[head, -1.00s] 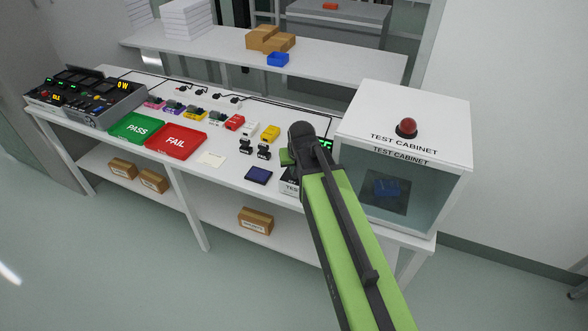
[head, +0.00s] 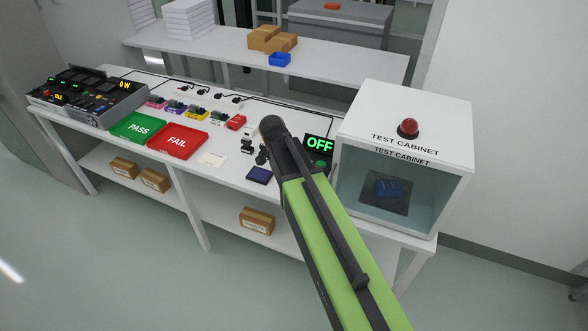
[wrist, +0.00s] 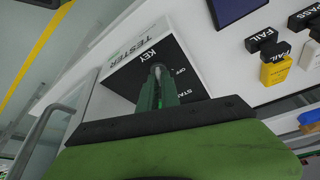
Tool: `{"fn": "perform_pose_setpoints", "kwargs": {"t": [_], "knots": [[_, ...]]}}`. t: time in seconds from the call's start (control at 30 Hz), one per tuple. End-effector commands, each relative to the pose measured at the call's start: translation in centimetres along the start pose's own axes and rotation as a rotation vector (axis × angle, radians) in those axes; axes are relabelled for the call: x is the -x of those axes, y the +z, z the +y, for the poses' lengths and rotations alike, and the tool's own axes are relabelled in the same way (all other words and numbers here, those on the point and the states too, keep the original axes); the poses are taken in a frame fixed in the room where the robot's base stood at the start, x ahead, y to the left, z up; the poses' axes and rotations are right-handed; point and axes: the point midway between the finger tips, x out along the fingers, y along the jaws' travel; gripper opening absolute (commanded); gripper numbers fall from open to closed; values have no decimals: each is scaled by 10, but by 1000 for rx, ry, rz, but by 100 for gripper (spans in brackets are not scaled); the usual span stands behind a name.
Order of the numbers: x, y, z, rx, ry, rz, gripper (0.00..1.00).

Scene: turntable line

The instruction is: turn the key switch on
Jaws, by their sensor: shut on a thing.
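The tester (wrist: 128,58) is a white box with a black sloped top marked KEY, OFF and a partly hidden word beginning STA. In the wrist view my gripper (wrist: 157,88) is over this top, its fingers close together beside the KEY and OFF markings. It is shut on the key switch (wrist: 157,69), of which only a small light piece shows between the fingertips. The angle of the key is hard to tell. In the head view the tester's display (head: 320,144) reads OFF in green. There my arm covers the key and my fingertips.
The test cabinet (head: 452,140), with a red dome lamp (head: 408,127), stands close to the right of the tester. A dark blue pad (head: 259,175), red FAIL tray (head: 178,140) and green PASS tray (head: 138,127) lie to the left. Small blocks stand near my arm.

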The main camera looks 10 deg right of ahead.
Motion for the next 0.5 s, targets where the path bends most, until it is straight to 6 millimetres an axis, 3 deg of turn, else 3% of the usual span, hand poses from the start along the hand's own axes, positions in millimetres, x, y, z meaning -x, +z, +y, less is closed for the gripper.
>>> {"fn": "perform_pose_setpoints", "kwargs": {"t": [0.5], "knots": [[0,2,-6,-309,122,-6,0]]}}
